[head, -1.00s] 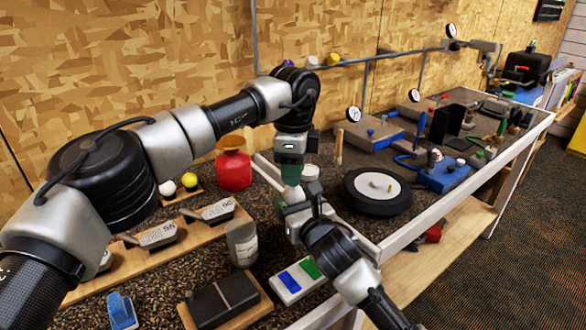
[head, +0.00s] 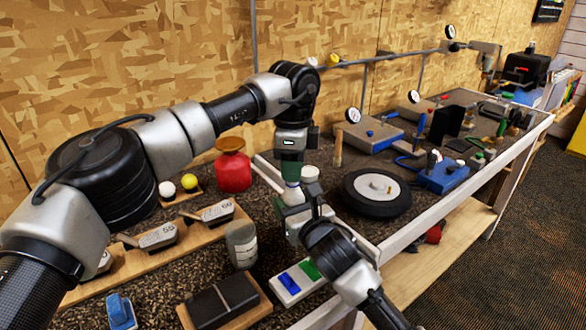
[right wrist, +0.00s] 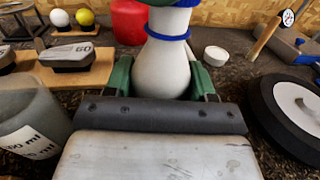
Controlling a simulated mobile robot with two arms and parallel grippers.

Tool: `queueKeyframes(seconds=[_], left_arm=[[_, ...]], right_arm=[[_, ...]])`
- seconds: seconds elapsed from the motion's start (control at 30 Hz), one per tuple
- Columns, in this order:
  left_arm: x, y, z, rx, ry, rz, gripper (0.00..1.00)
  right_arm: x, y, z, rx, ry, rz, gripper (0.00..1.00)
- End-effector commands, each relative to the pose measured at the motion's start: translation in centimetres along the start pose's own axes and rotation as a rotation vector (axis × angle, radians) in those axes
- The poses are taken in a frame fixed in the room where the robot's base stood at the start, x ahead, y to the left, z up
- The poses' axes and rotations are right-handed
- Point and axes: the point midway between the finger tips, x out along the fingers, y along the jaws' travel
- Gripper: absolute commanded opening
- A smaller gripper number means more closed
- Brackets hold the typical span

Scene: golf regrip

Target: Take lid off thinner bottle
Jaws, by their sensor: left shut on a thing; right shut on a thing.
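The thinner bottle (right wrist: 162,72) is white with blue bands and stands upright between the green fingers of my right gripper (right wrist: 162,82). In the head view the bottle (head: 293,196) is partly hidden by both grippers. My right gripper (head: 294,212) is shut around its body from the near side. My left gripper (head: 291,172) points down right above the bottle, shut at its top, where the lid is. The fingers hide the lid, so I cannot tell whether it is apart from the neck.
A small white round container (right wrist: 215,56) is behind the bottle. A red container (head: 233,172) stands to the left, a grey jar (head: 241,243) nearer, and a black wheel (head: 377,193) to the right. Club heads (head: 158,236) lie on a wooden rack.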

Motion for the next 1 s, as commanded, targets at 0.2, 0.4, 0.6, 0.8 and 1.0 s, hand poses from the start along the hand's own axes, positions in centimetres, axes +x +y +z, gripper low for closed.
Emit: queueKeyframes(seconds=[0.2,0.4,0.6,0.8,1.0], left_arm=[[-0.8,0.0,0.0,0.001,0.000,0.000,0.02],[-1.3,0.0,0.0,0.001,0.000,0.001,0.02],[-1.2,0.0,0.0,0.001,0.000,0.001,0.02],[-2.1,0.0,0.0,0.000,0.001,-0.001,0.02],[-4.6,0.0,-0.1,0.000,0.001,-0.002,0.02]], right_arm=[[0.0,0.0,-0.1,0.001,0.003,0.000,0.00],[0.0,0.0,-0.1,0.001,0.003,0.000,0.00],[0.0,0.0,-0.1,0.001,0.003,0.000,0.00],[0.0,0.0,-0.1,0.001,0.003,0.000,0.00],[0.0,0.0,-0.1,0.001,0.003,0.000,0.00]])
